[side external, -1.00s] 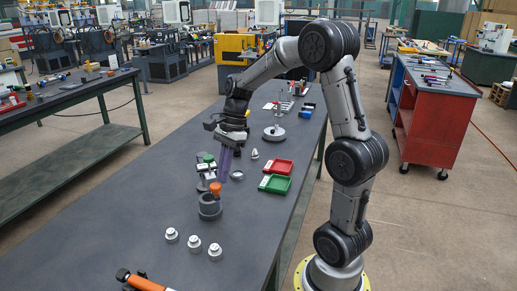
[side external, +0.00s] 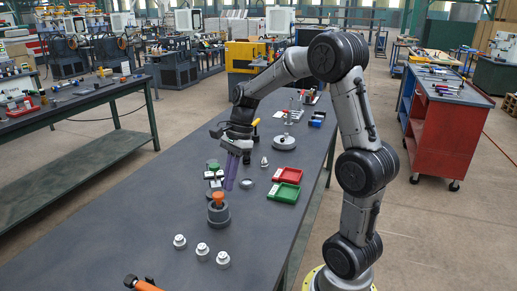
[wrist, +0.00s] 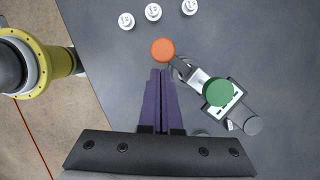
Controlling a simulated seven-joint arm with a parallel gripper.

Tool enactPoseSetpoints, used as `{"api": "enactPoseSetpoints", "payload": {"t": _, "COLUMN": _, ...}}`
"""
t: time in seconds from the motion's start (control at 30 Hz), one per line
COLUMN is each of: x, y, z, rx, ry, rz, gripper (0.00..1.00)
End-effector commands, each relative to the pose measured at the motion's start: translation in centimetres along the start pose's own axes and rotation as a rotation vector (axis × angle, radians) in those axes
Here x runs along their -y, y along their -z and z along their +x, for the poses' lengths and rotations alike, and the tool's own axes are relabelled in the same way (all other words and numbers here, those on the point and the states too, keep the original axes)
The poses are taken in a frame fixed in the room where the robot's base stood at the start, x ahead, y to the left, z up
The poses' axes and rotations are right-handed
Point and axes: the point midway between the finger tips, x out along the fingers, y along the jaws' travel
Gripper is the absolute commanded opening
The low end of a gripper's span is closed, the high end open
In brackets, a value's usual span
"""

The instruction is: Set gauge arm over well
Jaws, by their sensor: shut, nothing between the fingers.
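The gauge stand with a green knob (side external: 213,164) stands on the bench, and its green knob also shows in the wrist view (wrist: 217,92). A pale gauge arm (wrist: 183,69) reaches from it toward an orange knob (wrist: 163,49). In the side view the orange knob (side external: 218,197) appears at the top of the dark round well (side external: 218,213); I cannot tell how exactly the arm is centred. The well is mostly hidden in the wrist view. My gripper (wrist: 160,72) has long purple fingers, shut and empty, with the tips beside the orange knob. It also shows in the side view (side external: 229,187).
Several white-silver pucks (side external: 202,250) stand at the near side of the well. A round silver base (side external: 284,142) stands farther back.

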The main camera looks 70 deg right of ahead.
Motion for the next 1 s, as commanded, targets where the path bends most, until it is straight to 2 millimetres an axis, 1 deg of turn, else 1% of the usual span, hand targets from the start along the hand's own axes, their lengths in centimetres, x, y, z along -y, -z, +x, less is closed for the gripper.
{"api": "enactPoseSetpoints", "payload": {"t": 0.17, "x": -0.2, "y": 3.0, "z": -1.6, "rx": -0.002, "ry": 0.005, "rz": 0.007, "gripper": 0.00}}
{"api": "enactPoseSetpoints", "payload": {"t": 0.4, "x": -0.3, "y": 2.9, "z": -6.9, "rx": -0.005, "ry": 0.007, "rz": 0.000, "gripper": 0.00}}
{"api": "enactPoseSetpoints", "payload": {"t": 0.5, "x": -0.4, "y": 2.9, "z": -8.7, "rx": -0.004, "ry": 0.007, "rz": 0.001, "gripper": 0.00}}
{"api": "enactPoseSetpoints", "payload": {"t": 0.6, "x": -0.5, "y": 2.9, "z": -10.1, "rx": -0.004, "ry": 0.005, "rz": 0.001, "gripper": 0.00}}
{"api": "enactPoseSetpoints", "payload": {"t": 0.73, "x": -0.5, "y": 2.9, "z": -11.2, "rx": -0.004, "ry": 0.003, "rz": 0.000, "gripper": 0.00}}
{"api": "enactPoseSetpoints", "payload": {"t": 0.9, "x": -0.6, "y": 2.7, "z": -11.5, "rx": -0.004, "ry": 0.000, "rz": -0.005, "gripper": 0.00}}
{"api": "enactPoseSetpoints", "payload": {"t": 0.97, "x": -0.6, "y": 2.0, "z": -11.5, "rx": -0.006, "ry": 0.001, "rz": -0.024, "gripper": 0.00}}
{"api": "enactPoseSetpoints", "payload": {"t": 1.0, "x": -0.7, "y": 1.0, "z": -11.8, "rx": -0.011, "ry": 0.010, "rz": -0.051, "gripper": 0.00}}
